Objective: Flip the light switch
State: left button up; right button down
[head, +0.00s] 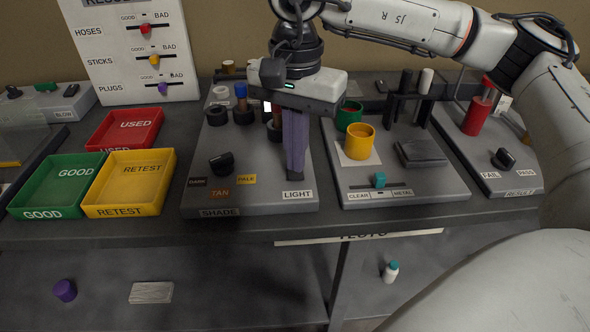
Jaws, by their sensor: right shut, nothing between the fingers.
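My right gripper (295,172) comes in from above, its purple-grey fingers shut and pointing down. Its fingertips are just above the white LIGHT label (297,194) at the front right of the grey SHADE panel (250,198). The light switch itself does not show; the fingers cover the spot just behind its label. I cannot tell whether the fingers touch the panel or the switch. A black knob (221,163) sits on the same panel, near the DARK, TAN and PALE labels. My left gripper is not in view.
Right of the fingers is a panel with a yellow cup (359,141), a green cup (348,115) and a teal slider (379,180). Green (32,205) and yellow (95,205) trays stand left. A purple cap (64,290) and a small bottle (390,271) are on the lower shelf.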

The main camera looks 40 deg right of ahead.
jog(key=shift+f, duration=0.25)
dwell(0.3)
jog(key=shift+f+b, duration=0.35)
jog(key=shift+b, duration=0.15)
jog(key=shift+f, duration=0.3)
jog(key=shift+r, duration=0.5)
notch_tip(320, 180, up, 2)
jog(key=shift+r+p, duration=0.1)
jog(key=shift+p, duration=0.8)
jog(key=shift+r+p, duration=0.95)
jog(key=shift+r, duration=0.35)
jog(key=shift+r+p, duration=0.35)
jog(key=shift+r, duration=0.3)
